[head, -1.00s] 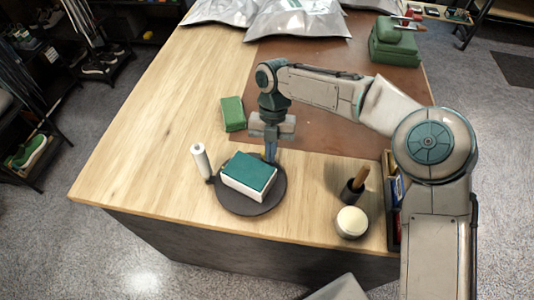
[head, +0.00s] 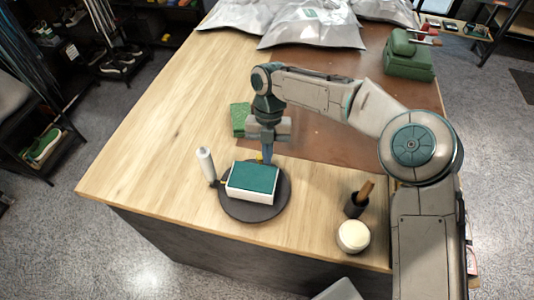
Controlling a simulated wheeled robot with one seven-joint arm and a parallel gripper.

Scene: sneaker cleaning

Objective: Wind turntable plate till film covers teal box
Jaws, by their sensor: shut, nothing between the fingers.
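The teal box (head: 254,177) has a teal top and white sides and lies on the dark round turntable plate (head: 250,213). A white upright roll (head: 206,162), which looks like the film roll, stands at the plate's left edge. I cannot make out clear film between roll and box, or how much of the box it covers. My gripper (head: 266,158) points down at the plate's far edge, just behind the box. Its fingers are shut with nothing between them.
A green block (head: 240,118) lies behind the plate, near the brown mat (head: 330,142). A dark cup with a wooden-handled tool (head: 357,203) and a round cream-topped jar (head: 353,236) stand at right. Silver bags (head: 312,25) and a green case (head: 408,58) are at the back.

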